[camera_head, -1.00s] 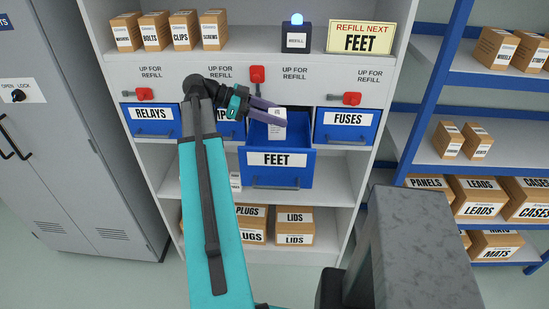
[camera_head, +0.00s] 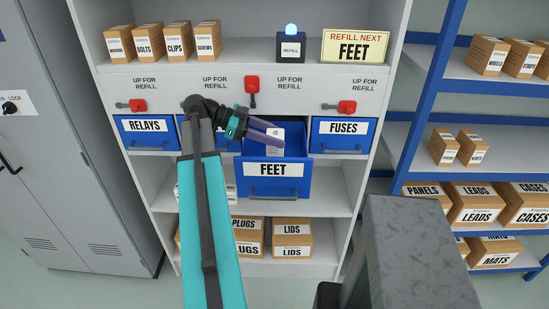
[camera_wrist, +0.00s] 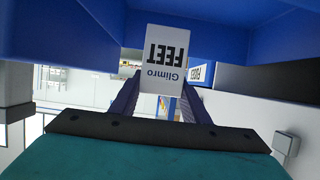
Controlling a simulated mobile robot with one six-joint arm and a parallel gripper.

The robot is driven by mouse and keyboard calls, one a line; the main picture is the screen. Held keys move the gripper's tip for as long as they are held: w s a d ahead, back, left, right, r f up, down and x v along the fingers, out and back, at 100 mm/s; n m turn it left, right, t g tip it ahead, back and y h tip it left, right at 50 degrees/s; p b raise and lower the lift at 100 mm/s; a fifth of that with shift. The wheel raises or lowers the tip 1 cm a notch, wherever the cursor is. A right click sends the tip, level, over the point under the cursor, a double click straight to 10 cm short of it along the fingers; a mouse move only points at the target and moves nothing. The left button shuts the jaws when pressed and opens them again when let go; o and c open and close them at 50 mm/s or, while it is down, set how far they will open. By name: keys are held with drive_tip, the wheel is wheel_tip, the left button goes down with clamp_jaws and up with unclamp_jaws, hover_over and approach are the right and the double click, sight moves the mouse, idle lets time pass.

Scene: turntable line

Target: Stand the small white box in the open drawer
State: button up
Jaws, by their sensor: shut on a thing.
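My gripper (camera_head: 280,139) is shut on the small white box (camera_head: 274,143), with a finger on each side of it. The box is upright within the open blue drawer (camera_head: 273,182) marked FEET, behind its front panel. In the wrist view the box (camera_wrist: 164,58) shows its "Glimro FEET" label upside down, between the fingers. The drawer's blue walls (camera_wrist: 225,40) surround the box there. The head view does not show clearly whether the box's bottom touches the drawer floor.
Closed drawers RELAYS (camera_head: 148,132) and FUSES (camera_head: 343,134) flank the open one. A red lever (camera_head: 252,85) is above it. The shelf above holds several brown boxes (camera_head: 179,41), a blue-lit refill device (camera_head: 291,47) and a REFILL NEXT FEET sign (camera_head: 355,48).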

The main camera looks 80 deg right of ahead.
sight(274, 147)
drive_tip(key=shift+f+p, duration=0.55)
drive_tip(key=shift+f, duration=1.45)
drive_tip(key=shift+f, duration=0.15)
drive_tip(key=shift+f+p, duration=0.75)
drive_tip(key=shift+f, duration=1.15)
drive_tip(key=shift+f, duration=0.2)
drive_tip(key=o, duration=1.2)
drive_tip(key=shift+r, duration=0.1)
drive_tip(key=shift+c, duration=0.2)
drive_tip(key=shift+r, duration=0.15)
